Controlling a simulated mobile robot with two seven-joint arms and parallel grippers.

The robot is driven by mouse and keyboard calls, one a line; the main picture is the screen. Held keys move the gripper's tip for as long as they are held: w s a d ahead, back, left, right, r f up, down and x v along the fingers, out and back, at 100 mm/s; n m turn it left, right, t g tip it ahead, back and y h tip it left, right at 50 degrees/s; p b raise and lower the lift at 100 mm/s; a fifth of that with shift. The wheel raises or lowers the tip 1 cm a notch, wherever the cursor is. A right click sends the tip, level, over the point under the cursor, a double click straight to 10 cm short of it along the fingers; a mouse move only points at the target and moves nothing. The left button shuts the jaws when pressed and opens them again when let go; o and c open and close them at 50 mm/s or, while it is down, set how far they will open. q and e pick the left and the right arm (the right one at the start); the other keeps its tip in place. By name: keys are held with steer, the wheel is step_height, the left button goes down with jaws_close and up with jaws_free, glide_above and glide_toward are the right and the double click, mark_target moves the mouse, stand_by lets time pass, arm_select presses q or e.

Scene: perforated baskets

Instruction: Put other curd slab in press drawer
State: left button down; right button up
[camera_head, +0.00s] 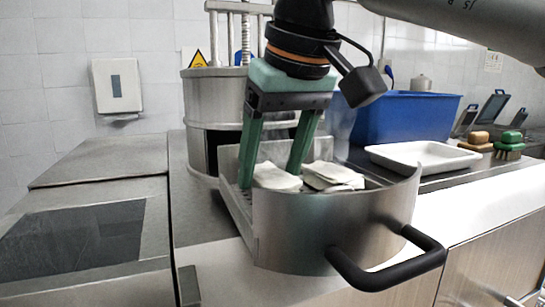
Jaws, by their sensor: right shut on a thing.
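The press drawer (325,235) is a curved steel drawer with a black handle (385,268), pulled out from the round steel press (214,100). My right gripper (268,178) reaches down into the drawer from above, its green fingers apart at the width of a pale curd slab (277,178). It is shut on this slab, which is low in the drawer, at its left. Whether the slab touches the drawer floor is hidden by the front wall. More pale curd (332,176) lies in the drawer just right of the gripper. My left gripper is not in view.
A blue bin (405,117) and a white tray (424,156) stand on the counter at the right, behind the drawer. Brushes (508,147) lie farther right. The steel counter at the left (105,165) is clear, with a dark inset panel (75,238).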

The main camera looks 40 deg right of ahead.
stand_by(0.4)
steer(key=o, duration=1.5)
steer(key=shift+o, duration=0.2)
steer(key=shift+r+p, duration=1.25)
steer(key=shift+r, duration=2.75)
